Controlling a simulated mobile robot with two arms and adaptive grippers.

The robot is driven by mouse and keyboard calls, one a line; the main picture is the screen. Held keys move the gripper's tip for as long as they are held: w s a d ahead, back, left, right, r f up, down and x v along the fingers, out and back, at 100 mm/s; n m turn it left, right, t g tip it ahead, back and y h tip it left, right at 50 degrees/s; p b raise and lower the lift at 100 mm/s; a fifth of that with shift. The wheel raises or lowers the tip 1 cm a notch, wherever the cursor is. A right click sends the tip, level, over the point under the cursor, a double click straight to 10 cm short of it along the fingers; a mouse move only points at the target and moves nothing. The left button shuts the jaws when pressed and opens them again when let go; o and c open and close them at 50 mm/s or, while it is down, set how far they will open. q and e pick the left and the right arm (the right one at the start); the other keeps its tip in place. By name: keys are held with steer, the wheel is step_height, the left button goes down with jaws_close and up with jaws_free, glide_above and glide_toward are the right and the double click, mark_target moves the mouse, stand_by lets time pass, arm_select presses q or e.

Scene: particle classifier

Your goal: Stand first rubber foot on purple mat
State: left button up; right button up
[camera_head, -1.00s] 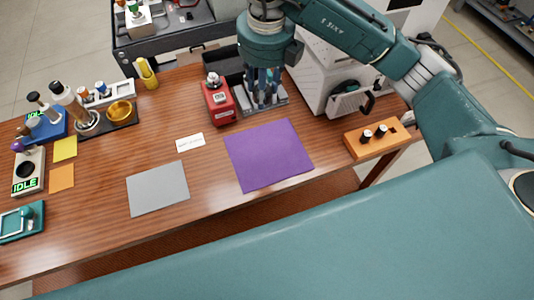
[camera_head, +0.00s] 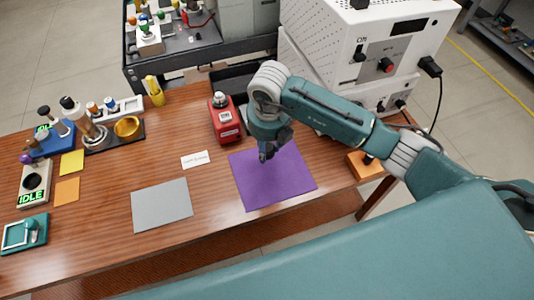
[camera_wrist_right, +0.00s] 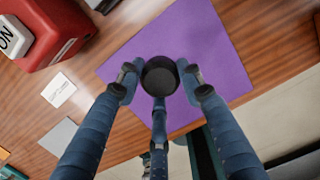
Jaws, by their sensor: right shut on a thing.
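The purple mat (camera_head: 270,187) lies flat on the wooden table in the head view. It also shows in the right wrist view (camera_wrist_right: 215,45). My right gripper (camera_head: 267,152) is over the mat's far part. In the right wrist view its fingers (camera_wrist_right: 160,80) are closed around a round black rubber foot (camera_wrist_right: 160,75), held in front of the mat. The foot is mostly hidden by the gripper in the head view. I cannot tell the gap between foot and mat. My left gripper is not in view.
A red device (camera_head: 224,118) stands close behind the mat's left side. A white card (camera_head: 195,160) and a grey mat (camera_head: 161,204) lie to the left. An orange block (camera_head: 368,165) sits at the right, partly behind my arm. The near part of the purple mat is clear.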

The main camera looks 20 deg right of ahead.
mark_target(267, 156)
step_height(267, 156, down, 4)
steer(key=shift+s+r, duration=0.1)
steer(key=shift+r, duration=0.05)
steer(key=shift+f, duration=0.3)
steer(key=shift+f, duration=0.1)
steer(key=o, duration=1.2)
